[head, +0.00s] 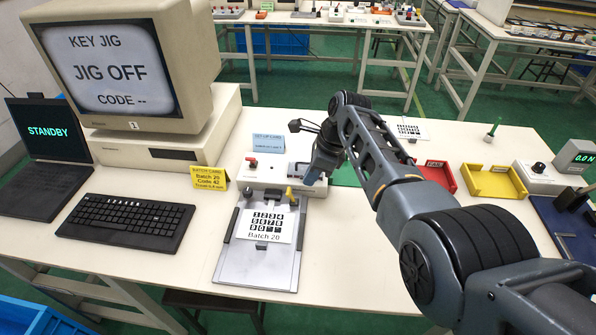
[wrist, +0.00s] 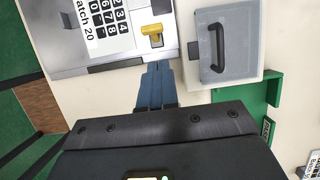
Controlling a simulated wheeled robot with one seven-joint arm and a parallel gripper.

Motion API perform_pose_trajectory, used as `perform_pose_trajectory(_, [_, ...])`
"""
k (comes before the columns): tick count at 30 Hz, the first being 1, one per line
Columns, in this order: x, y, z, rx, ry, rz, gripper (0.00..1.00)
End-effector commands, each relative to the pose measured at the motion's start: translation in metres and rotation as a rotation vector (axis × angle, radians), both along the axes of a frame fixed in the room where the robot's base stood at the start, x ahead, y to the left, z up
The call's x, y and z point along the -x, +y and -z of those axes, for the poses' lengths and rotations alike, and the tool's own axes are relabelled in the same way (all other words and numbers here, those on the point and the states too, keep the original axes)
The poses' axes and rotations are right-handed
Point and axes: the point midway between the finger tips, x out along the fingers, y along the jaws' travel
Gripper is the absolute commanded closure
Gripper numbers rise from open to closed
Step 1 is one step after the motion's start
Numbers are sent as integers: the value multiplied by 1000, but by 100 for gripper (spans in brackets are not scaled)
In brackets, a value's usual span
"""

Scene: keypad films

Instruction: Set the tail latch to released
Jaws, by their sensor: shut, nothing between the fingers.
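The metal jig (head: 232,262) lies on the table with a white film (head: 264,237) marked "Batch 20" on it. A small yellow lever (head: 290,195), which looks like the tail latch, stands at the jig's far right corner. My gripper (head: 311,178) is just right of the lever. In the wrist view my gripper's blue fingers (wrist: 156,68) are together and empty, pointing toward the lever with a gap between them.
A grey lidded box (wrist: 242,58) with a dark handle sits close to my fingers. The monitor (head: 115,65) reads "JIG OFF", and the laptop (head: 45,132) reads "STANDBY". A red tray (head: 437,178) and a yellow tray (head: 492,181) stand to the right.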

Motion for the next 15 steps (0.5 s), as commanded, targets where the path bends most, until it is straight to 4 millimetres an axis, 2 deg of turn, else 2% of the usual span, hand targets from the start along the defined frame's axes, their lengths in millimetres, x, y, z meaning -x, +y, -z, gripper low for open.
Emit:
perform_pose_trajectory(1, [0, -3, -11, -2, -3, 0, 100])
perform_pose_trajectory(9, [0, -25, -57, -2, -4, 0, 100])
perform_pose_trajectory(15, [1, -36, -80, -1, -2, 0, 100])
